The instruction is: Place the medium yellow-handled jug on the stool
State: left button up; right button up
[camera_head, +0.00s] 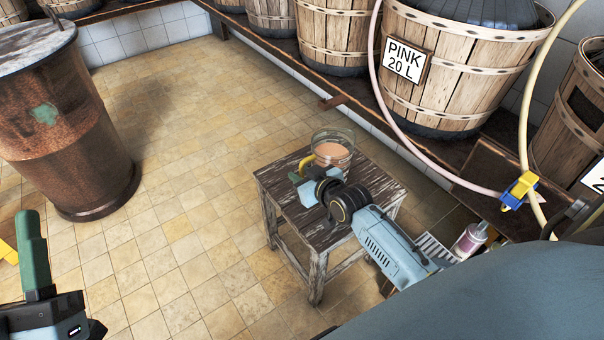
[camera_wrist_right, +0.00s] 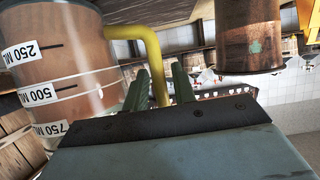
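The jug (camera_head: 333,150) is clear, with a yellow handle and pinkish-orange liquid, and looks upright at the stool's back corner. Whether its base touches the stool (camera_head: 278,188), which has a worn dark wooden top, I cannot tell. My right gripper (camera_head: 299,173) is at the handle, above the stool top. In the right wrist view the yellow handle (camera_wrist_right: 150,48) runs between the green fingers (camera_wrist_right: 160,88), which look closed on it; the jug wall (camera_wrist_right: 60,45) shows volume labels. My left gripper (camera_head: 33,250) is at the lower left, one green finger visible, holding nothing that I can see.
A rusty drum (camera_head: 65,125) stands at the left. Wooden tubs, one labelled PINK 20 L (camera_head: 450,65), line the back shelf. A pink hose (camera_head: 385,100) and a yellow hose (camera_head: 530,100) with a clamp hang at the right. The tiled floor (camera_head: 190,200) left of the stool is clear.

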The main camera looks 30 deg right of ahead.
jog(key=shift+o, duration=0.6)
